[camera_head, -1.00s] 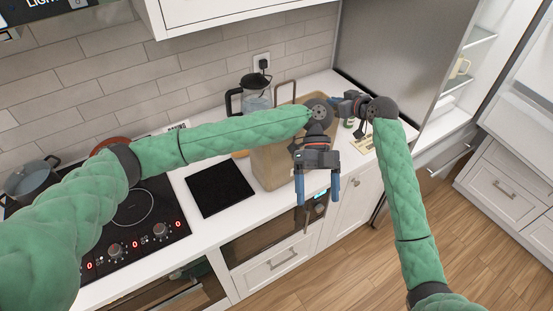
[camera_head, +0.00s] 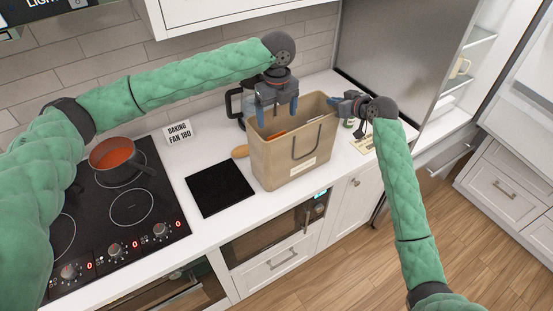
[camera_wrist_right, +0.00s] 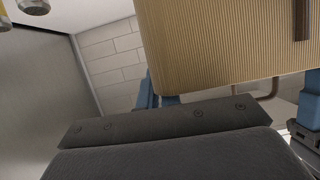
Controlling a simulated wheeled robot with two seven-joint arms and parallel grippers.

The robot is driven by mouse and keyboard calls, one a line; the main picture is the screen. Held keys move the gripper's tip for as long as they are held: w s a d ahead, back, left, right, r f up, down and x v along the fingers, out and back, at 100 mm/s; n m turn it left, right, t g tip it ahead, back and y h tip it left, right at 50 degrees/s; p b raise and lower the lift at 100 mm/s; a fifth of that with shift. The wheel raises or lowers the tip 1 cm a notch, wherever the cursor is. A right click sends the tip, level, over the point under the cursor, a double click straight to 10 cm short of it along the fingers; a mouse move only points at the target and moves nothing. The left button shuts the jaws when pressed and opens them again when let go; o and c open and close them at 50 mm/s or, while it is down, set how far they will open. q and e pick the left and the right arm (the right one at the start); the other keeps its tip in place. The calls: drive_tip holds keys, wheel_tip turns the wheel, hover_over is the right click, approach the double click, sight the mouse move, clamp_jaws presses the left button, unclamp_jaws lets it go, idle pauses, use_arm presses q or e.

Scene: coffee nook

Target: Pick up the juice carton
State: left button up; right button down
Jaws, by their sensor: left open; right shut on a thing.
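A tan paper bag (camera_head: 290,160) with a dark handle stands open on the counter. It fills the top of the right wrist view (camera_wrist_right: 225,40). Something orange (camera_head: 276,134) shows inside the bag; I cannot tell if it is the juice carton, and no carton is plainly visible. My left gripper (camera_head: 278,110) is open, pointing down over the bag's back left opening, with nothing seen between its fingers. My right gripper (camera_head: 335,103) is shut on the bag at its right upper edge; its fingers (camera_wrist_right: 235,95) also show in the right wrist view.
A kettle (camera_head: 235,102) stands behind the bag, partly hidden. A black mat (camera_head: 220,188) and a wooden item (camera_head: 240,151) lie left of the bag.

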sight(276, 135)
use_arm(q)
drive_tip(key=f, duration=0.9)
drive_tip(key=shift+w+a+f, duration=0.1)
drive_tip(key=shift+w, duration=0.15)
clamp_jaws()
